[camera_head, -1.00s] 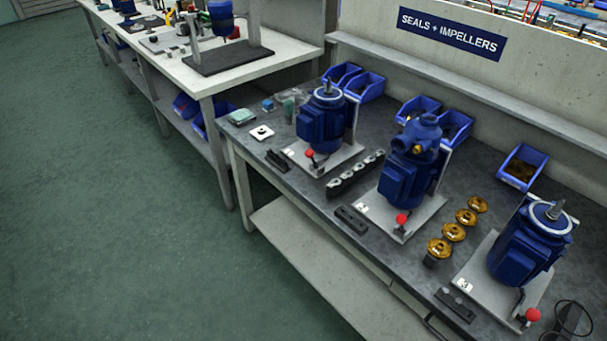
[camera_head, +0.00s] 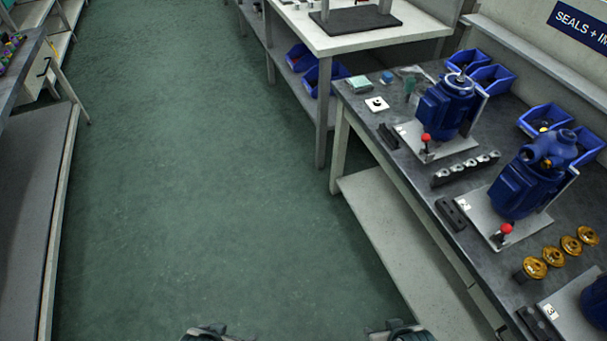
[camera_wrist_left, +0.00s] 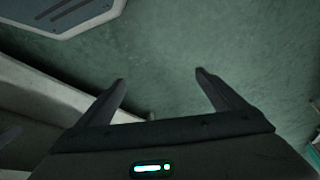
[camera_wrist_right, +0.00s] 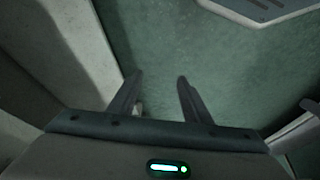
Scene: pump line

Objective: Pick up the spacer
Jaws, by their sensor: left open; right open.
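I cannot tell for certain which part is the spacer. A small white square piece with a dark centre (camera_head: 376,104) lies near the left corner of the dark bench top (camera_head: 405,192). My left gripper (camera_wrist_left: 160,77) is open and empty above the green floor. My right gripper (camera_wrist_right: 160,78) is also open and empty over the floor. Both show only partly at the bottom edge of the head view, away from the bench parts.
A second blue pump (camera_head: 530,180) stands on a plate with a red knob. Several brass impellers (camera_head: 554,257) lie to its right. Blue bins (camera_head: 492,78) line the back. A white bench (camera_head: 425,28) stands behind, another bench (camera_head: 30,200) at left. The floor (camera_head: 200,180) between is clear.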

